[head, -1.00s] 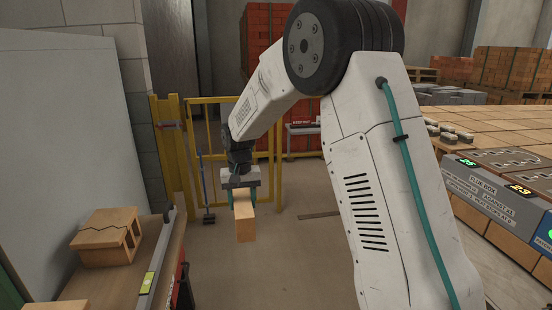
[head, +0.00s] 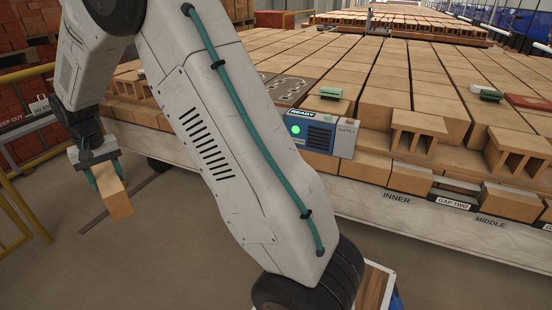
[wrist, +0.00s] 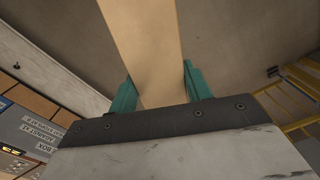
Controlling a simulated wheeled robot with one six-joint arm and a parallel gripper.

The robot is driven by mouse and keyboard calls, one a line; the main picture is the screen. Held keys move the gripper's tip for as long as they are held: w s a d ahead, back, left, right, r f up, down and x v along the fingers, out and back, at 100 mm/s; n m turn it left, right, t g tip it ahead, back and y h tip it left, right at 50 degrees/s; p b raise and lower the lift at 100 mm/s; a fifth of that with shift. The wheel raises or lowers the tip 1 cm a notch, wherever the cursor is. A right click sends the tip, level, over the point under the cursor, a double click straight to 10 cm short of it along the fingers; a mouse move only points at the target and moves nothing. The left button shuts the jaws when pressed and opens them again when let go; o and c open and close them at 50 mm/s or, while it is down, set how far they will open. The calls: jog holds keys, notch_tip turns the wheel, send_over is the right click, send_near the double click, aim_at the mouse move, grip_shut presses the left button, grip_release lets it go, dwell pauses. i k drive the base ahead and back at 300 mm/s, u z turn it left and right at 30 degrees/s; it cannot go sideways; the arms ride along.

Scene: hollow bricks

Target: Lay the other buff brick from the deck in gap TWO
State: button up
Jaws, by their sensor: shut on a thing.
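My gripper (head: 107,182) is at the left of the head view, its teal fingers shut on a buff brick (head: 116,203) that hangs tilted over the open floor. The wrist view shows the same brick (wrist: 148,45) between the two teal fingers (wrist: 155,90). Gap two, marked by a white "GAP TWO" label (head: 452,203), is a low slot in the front row of the brick stack at the right of the head view. My gripper is well to the left of it and apart from the stack.
A blue-grey box reading "READY" (head: 312,133) stands at the stack's front edge. Yellow rails (head: 22,215) are at the left. Bare floor lies before the stack.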

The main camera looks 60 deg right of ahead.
aim_at(454, 197)
jog(key=z, duration=1.7)
